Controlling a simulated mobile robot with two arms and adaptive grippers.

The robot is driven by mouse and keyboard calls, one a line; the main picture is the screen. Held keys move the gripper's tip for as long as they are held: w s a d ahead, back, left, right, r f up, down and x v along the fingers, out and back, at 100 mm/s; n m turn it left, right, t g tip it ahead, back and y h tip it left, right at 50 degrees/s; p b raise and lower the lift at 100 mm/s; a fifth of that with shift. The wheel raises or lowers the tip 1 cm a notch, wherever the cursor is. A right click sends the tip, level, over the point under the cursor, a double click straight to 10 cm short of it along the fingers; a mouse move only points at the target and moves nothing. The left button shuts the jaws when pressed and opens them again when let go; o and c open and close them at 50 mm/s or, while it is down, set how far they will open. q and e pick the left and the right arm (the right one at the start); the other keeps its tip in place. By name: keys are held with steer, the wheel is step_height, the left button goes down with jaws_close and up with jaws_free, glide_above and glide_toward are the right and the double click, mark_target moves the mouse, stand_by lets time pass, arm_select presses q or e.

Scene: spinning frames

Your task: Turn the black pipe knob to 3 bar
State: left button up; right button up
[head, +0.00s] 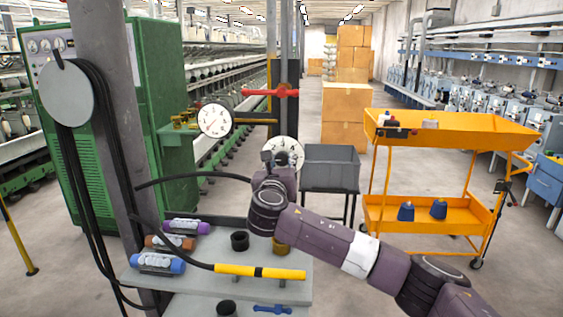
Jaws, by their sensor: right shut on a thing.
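My right arm reaches in from the lower right, and its gripper (275,158) is at the lower white dial gauge (290,146). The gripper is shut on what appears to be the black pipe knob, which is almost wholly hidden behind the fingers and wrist. The lower gauge is partly covered, and its reading cannot be made out. A second white gauge (214,121) is higher and to the left, on the yellow pipe; its scale is too small to read. My left gripper is not in view.
A red valve handle (270,92) is above the gauges. A grey post (110,140) with black hoses stands at left. A grey bin (330,168) and an orange cart (460,125) stand right.

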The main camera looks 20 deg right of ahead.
steer(key=shift+c, duration=1)
steer(key=shift+m, duration=0.3)
steer(key=m, duration=0.3)
steer(key=shift+f+m, duration=0.15)
steer(key=shift+m, duration=0.25)
steer(key=m+b, duration=0.1)
steer(key=m, duration=0.2)
steer(key=shift+m, duration=0.3)
steer(key=m+b, duration=0.1)
steer(key=m, duration=0.4)
steer(key=m+b, duration=0.1)
steer(key=m, duration=0.3)
steer(key=shift+m+b, duration=0.3)
steer(key=shift+b, duration=0.1)
